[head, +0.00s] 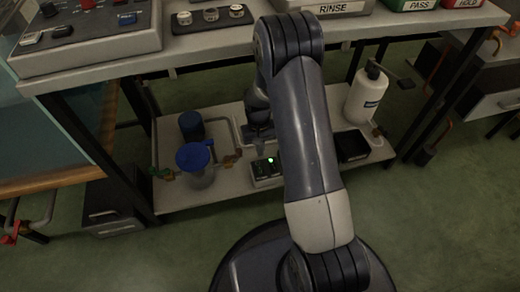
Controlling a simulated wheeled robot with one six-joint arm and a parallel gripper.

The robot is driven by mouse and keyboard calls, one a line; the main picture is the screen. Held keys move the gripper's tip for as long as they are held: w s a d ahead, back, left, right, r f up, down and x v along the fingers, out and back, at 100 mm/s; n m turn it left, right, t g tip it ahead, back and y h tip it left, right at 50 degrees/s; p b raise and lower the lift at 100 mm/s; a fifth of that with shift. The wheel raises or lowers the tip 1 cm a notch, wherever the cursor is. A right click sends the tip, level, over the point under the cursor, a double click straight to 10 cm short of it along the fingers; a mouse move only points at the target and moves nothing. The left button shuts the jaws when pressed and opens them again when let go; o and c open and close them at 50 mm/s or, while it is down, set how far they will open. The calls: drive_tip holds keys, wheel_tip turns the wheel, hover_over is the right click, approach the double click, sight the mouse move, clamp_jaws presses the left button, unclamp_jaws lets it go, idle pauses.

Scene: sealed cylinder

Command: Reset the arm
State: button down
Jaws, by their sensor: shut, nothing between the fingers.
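My arm rises from my dark base at the bottom, bends at an elbow above the bench's front edge, and folds down behind its own upper link. My gripper (260,142) hangs over the lower shelf (225,197), just above and behind a small grey box with a green light (267,170). It is small and dark here, partly hidden by my arm, and looks shut and empty. I cannot tell whether it touches the box.
A blue-lidded clear jar (198,165), a dark blue cylinder (191,126), a white pump bottle (366,95) and a black tray (352,146) stand on the shelf. Overhead are the bench top (210,48) and a control panel (85,35).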

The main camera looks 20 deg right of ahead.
drive_tip(key=shift+f, duration=0.1)
drive_tip(key=b, duration=0.5)
hover_over(259, 172)
wheel_tip(259, 172, down, 10)
drive_tip(key=shift+d+r, duration=0.1)
drive_tip(key=shift+r, duration=0.05)
wheel_tip(259, 172, up, 8)
drive_tip(key=w+p, duration=0.1)
drive_tip(key=p, duration=0.2)
drive_tip(key=shift+w+p, duration=0.25)
drive_tip(key=shift+p, duration=0.05)
